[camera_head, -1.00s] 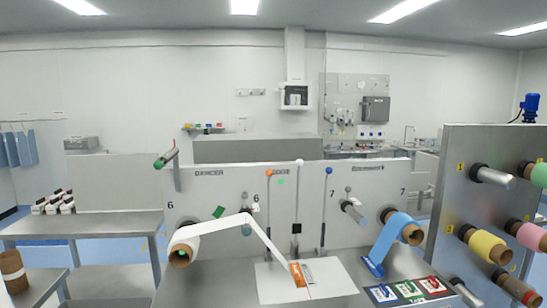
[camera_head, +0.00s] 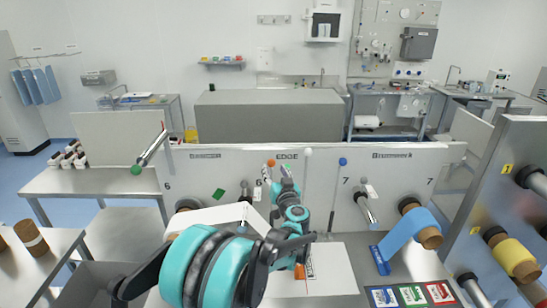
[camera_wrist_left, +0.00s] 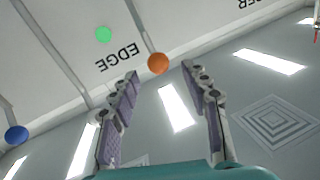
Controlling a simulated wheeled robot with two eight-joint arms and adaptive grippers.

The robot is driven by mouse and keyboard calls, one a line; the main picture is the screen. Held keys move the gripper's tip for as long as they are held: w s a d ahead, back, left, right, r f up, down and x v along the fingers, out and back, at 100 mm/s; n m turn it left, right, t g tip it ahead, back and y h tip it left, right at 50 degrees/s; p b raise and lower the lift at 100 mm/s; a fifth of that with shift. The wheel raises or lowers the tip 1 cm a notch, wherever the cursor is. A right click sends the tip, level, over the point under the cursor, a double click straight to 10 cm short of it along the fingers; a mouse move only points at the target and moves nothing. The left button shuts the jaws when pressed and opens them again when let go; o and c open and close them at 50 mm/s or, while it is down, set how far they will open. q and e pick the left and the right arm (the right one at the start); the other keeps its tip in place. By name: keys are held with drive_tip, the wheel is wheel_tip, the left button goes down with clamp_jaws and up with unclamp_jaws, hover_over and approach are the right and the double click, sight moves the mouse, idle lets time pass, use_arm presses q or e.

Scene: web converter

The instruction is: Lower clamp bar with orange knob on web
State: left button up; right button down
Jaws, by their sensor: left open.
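The orange knob (camera_head: 271,163) tops a thin bar in front of the upright panel, left of the EDGE label. In the left wrist view the orange knob (camera_wrist_left: 158,64) lies just beyond and between the fingertips, with its bar running up the picture. My left gripper (camera_head: 277,176) is open and empty, reaching up at the knob; its fingers (camera_wrist_left: 160,70) stand apart on either side, and I see no contact. The white web (camera_head: 200,217) runs from the roll at left toward the white plate (camera_head: 335,272). My arm hides part of the web and the lower clamp bar.
A blue strip (camera_head: 397,236) hangs from a roll at right.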

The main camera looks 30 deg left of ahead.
sight(273, 165)
use_arm(q)
drive_tip(key=x, duration=0.5)
drive_tip(key=shift+w+a+f, duration=0.1)
drive_tip(key=shift+w+a, duration=0.05)
drive_tip(key=shift+w, duration=0.15)
drive_tip(key=shift+s, duration=0.1)
clamp_jaws()
